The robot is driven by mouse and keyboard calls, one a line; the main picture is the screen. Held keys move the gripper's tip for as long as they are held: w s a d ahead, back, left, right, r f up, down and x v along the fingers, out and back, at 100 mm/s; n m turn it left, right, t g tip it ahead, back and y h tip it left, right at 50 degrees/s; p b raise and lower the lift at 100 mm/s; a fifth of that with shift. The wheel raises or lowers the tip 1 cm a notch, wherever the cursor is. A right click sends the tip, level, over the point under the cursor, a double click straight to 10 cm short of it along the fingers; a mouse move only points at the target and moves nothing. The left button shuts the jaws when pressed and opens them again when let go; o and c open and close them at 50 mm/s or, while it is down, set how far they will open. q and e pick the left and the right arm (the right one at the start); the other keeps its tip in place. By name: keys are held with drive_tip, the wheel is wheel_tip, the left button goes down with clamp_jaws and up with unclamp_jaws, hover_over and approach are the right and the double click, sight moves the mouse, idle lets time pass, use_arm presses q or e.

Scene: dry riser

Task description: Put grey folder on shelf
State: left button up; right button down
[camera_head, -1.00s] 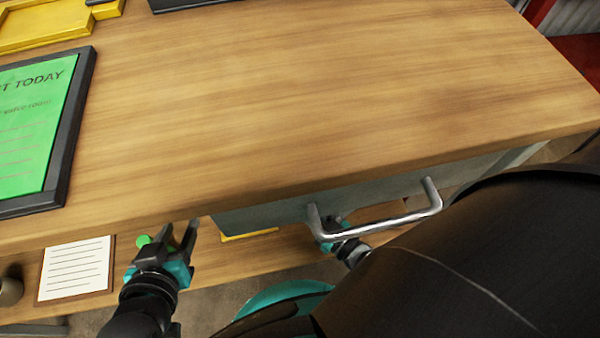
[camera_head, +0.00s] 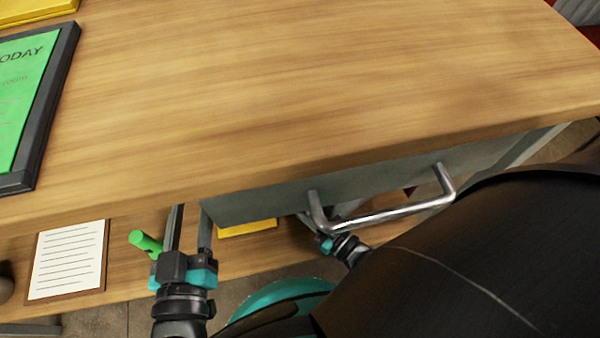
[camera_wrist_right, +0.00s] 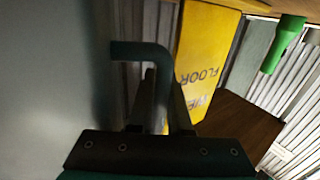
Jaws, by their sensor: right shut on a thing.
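My right gripper (camera_head: 318,228) is at the left end of a metal bar handle (camera_head: 385,214) on a grey front panel (camera_head: 270,200) under the tabletop. In the right wrist view the jaws (camera_wrist_right: 160,85) are shut on the bent handle bar (camera_wrist_right: 140,50). My left gripper (camera_head: 190,212) points up below the table edge, with its fingers apart and nothing seen between them. A grey upright panel (camera_wrist_right: 252,55) stands beside a yellow lettered panel (camera_wrist_right: 207,60) in the right wrist view; I cannot tell if it is the grey folder.
The wooden tabletop (camera_head: 330,80) is largely clear, with a green framed sign (camera_head: 20,90) at left. Below are a wooden lower shelf (camera_head: 125,265), a lined paper on a board (camera_head: 68,260) and a yellow item (camera_head: 248,228). A green cylinder (camera_head: 146,242) is close beside my left gripper.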

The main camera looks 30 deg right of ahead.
use_arm(q)
drive_tip(key=shift+s+r, duration=0.1)
use_arm(e)
drive_tip(key=shift+f, duration=0.1)
drive_tip(key=c, duration=0.8)
unclamp_jaws()
drive_tip(key=shift+f, duration=0.1)
drive_tip(key=shift+c, duration=0.2)
use_arm(q)
drive_tip(key=shift+w+f, duration=0.25)
use_arm(e)
drive_tip(key=v, duration=0.7)
drive_tip(key=shift+s, duration=0.25)
use_arm(q)
drive_tip(key=shift+a, duration=0.1)
use_arm(e)
drive_tip(key=shift+d, duration=0.1)
